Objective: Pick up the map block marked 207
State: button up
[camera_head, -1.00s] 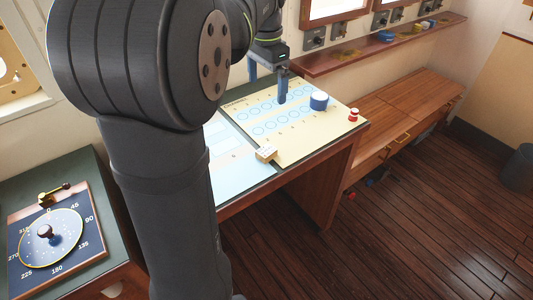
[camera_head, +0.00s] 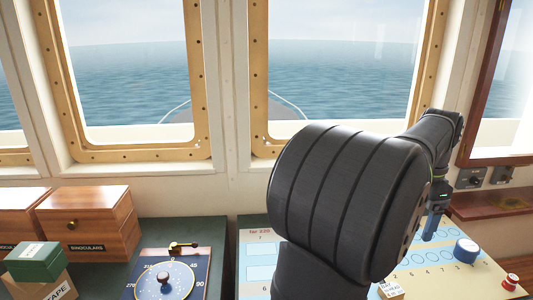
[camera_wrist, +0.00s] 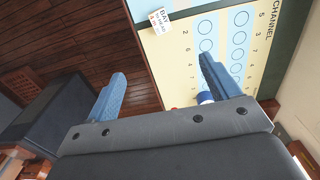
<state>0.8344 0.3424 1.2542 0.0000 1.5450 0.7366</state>
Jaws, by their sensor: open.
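A small pale block (camera_head: 390,289) with lettering on top lies at the left edge of the yellow channel chart, at the bottom of the head view. It also shows at the top of the wrist view (camera_wrist: 159,20), where its label seems to start with "BAY". No 207 can be read on any block. My gripper (camera_head: 431,229) is above the chart, right of the block in the head view. In the wrist view my gripper (camera_wrist: 160,85) has its two blue fingers wide apart with nothing between them. My arm hides part of the chart table.
A blue round container (camera_head: 466,250) stands on the channel chart (camera_head: 425,262), with a small red object (camera_head: 511,282) at its right. On the left are a compass dial (camera_head: 165,280), binoculars boxes (camera_head: 88,225) and a green box (camera_head: 36,262). Windows are behind.

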jog(key=shift+c, duration=1.2)
jog(key=n+h, duration=0.2)
send_near(392, 289)
jog(key=f, duration=0.1)
jog(key=d+f, duration=0.1)
jog(key=shift+s+f, duration=0.1)
jog(key=shift+f, duration=0.2)
jog(key=f, duration=0.6)
jog(key=shift+d+f, duration=0.2)
jog(key=shift+d, duration=0.1)
jog(key=c, duration=1.1)
jog(key=shift+o, duration=0.2)
jog(key=shift+r, duration=0.15)
